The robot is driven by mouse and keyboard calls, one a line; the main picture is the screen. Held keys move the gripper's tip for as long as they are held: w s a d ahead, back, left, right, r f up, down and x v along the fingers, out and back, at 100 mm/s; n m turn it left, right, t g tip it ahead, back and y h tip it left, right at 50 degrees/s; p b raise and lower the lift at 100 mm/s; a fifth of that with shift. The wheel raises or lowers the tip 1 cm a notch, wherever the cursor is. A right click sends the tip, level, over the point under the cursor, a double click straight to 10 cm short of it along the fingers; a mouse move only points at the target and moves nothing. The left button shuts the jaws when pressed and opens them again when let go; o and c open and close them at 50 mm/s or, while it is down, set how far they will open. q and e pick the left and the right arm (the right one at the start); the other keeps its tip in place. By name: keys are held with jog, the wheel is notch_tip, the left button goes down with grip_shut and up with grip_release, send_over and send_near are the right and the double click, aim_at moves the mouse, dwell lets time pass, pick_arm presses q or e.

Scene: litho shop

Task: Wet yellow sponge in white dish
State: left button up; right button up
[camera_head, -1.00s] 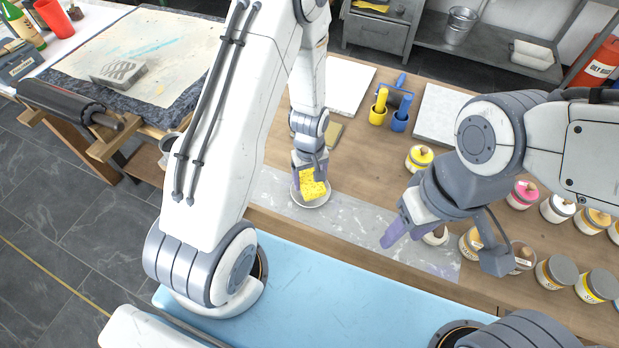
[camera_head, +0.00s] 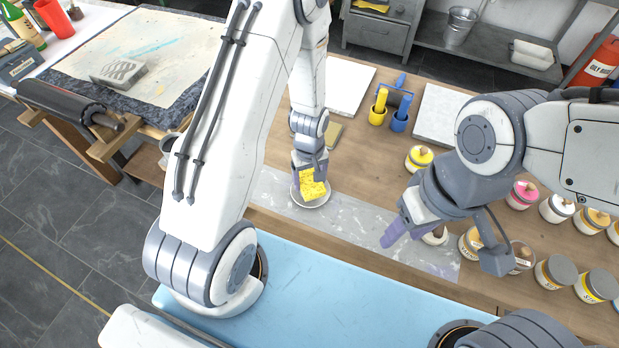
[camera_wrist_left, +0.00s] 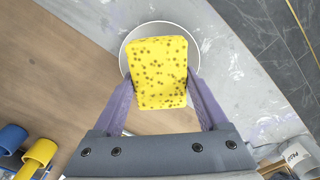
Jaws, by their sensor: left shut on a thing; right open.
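The yellow sponge (camera_head: 312,184) is between the fingers of my left gripper (camera_head: 310,178), which is shut on it. The left wrist view shows the sponge (camera_wrist_left: 158,75) held by both purple fingers of the left gripper (camera_wrist_left: 160,95). The white dish (camera_head: 324,200) lies under the sponge on the grey slab; its rim shows in the left wrist view (camera_wrist_left: 128,45). The sponge overlaps the dish, and I cannot tell whether it touches the bottom. My right gripper (camera_head: 402,232) is open and empty above the slab, right of the dish.
Several ink cans (camera_head: 556,272) stand at the right of the wooden table. Blue and yellow holders (camera_head: 400,120) and a pale stone slab (camera_head: 440,115) stand behind.

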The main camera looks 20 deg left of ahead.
aim_at(310, 179)
pick_arm(q)
jog(key=shift+r+p, duration=2.85)
jog(key=shift+r, duration=0.65)
jog(key=shift+f, duration=0.1)
jog(key=m, duration=0.1)
jog(key=r+m, duration=0.1)
jog(key=m, duration=0.1)
jog(key=r+m, duration=0.1)
jog(key=m, duration=0.1)
jog(key=shift+w+a+r, duration=0.2)
jog(key=shift+a, duration=0.05)
jog(key=m, duration=0.1)
jog(key=r+m, duration=0.1)
jog(key=m, duration=0.1)
jog(key=shift+a+r, duration=0.15)
jog(key=shift+r, duration=0.05)
